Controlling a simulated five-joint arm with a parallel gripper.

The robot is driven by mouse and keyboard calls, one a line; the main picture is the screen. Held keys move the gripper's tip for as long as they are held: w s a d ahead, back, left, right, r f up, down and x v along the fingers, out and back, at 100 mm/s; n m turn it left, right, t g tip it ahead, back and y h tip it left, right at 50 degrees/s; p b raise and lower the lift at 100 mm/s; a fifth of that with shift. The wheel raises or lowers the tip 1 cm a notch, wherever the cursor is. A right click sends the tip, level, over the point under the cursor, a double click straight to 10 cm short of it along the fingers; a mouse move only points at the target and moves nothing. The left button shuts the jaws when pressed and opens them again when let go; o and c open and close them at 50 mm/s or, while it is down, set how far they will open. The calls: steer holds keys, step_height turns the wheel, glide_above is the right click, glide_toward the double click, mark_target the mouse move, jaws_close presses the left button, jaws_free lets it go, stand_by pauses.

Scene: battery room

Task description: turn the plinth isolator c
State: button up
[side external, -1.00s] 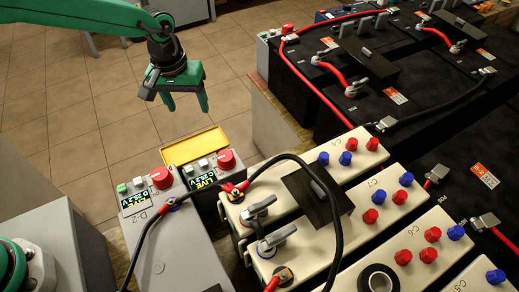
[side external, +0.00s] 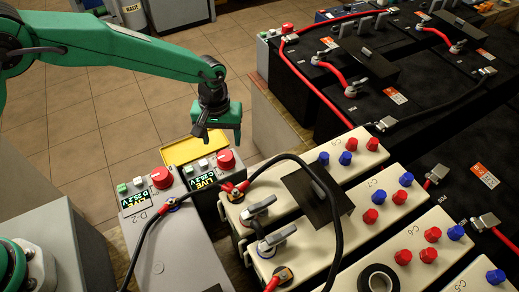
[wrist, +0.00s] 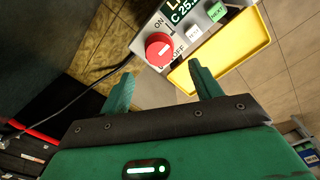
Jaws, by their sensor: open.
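The plinth isolator c is a red round knob (side external: 226,160) on the grey box with a lit "LIVE" display, beside the yellow tray. In the wrist view the red knob (wrist: 159,49) sits between ON and OFF marks, beside a display starting with "C 25". Its pointer position is too small to read surely. My gripper (side external: 219,135) hangs just above and behind this knob, fingers down, open and empty. In the wrist view my gripper (wrist: 161,80) has its two green fingertips apart, with the knob ahead of the gap between them.
A second grey box with a similar red knob (side external: 161,177) stands to the left. A yellow tray (side external: 192,147) lies behind the boxes. A black cable (side external: 300,158) arches over the cream battery units (side external: 300,215) at right. Tiled floor lies clear behind.

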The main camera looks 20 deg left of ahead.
mark_target(225, 155)
steer(key=shift+f, duration=3.45)
steer(key=c, duration=1)
